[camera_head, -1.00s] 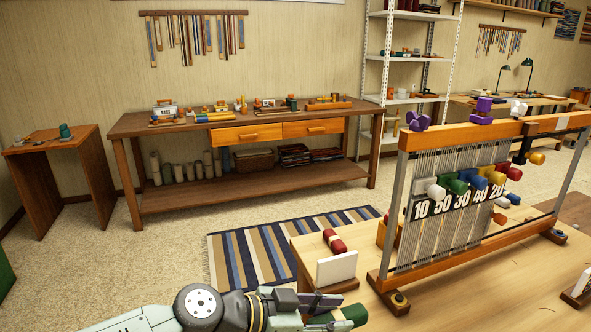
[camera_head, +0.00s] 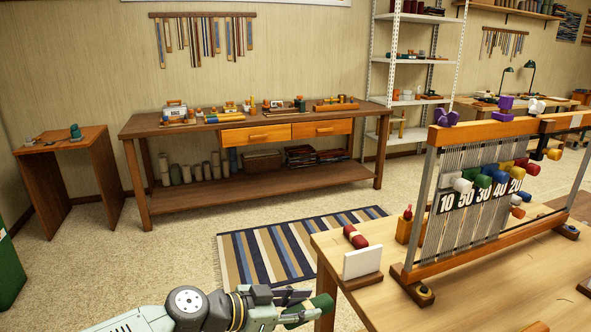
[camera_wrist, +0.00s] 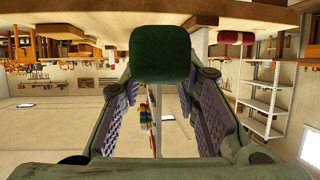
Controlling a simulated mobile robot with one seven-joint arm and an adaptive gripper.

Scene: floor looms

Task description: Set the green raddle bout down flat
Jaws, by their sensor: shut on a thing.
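My gripper (camera_head: 296,308) is at the bottom of the head view, shut on the green raddle bout (camera_head: 322,305). The bout sticks out past the fingertips, beside the near left corner of the light wooden table (camera_head: 395,301). In the wrist view the green bout (camera_wrist: 160,54) is between the fingertips of my gripper (camera_wrist: 160,85), with its rounded dark green face showing. Whether the bout touches the table cannot be told. Another green piece (camera_head: 482,181) sits among the coloured pieces on the loom (camera_head: 432,215).
A red bout (camera_head: 355,236) and a blank white card (camera_head: 362,262) in a wooden stand are near the table's left edge. The table's front middle is mostly clear. A striped rug (camera_head: 290,244) lies on the floor.

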